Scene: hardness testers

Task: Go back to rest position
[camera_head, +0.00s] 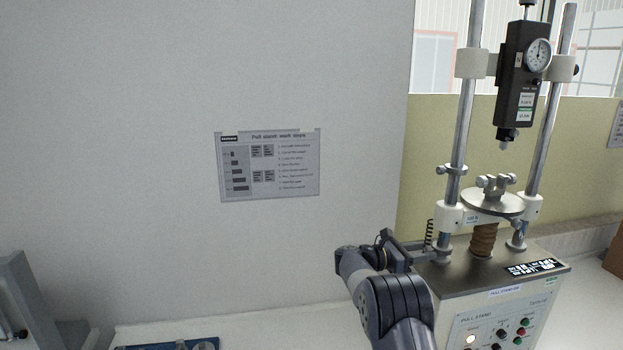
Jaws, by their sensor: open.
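My gripper (402,248) is at the lower centre of the head view, at the end of my dark grey arm. It is small and seen from behind my wrist. Its jaws are open, and I see nothing held in them. It appears just left of the pull stand (500,285), overlapping the left edge of its base in the picture. I cannot tell the exact gap between them. My arm hides part of the stand's left side.
The stand carries a black force gauge (522,75) on two steel columns, above a round plate (492,204) with a clamp. A work-steps sheet (269,166) hangs on the wall. A blue tray (150,347) and a grey machine (30,300) are lower left.

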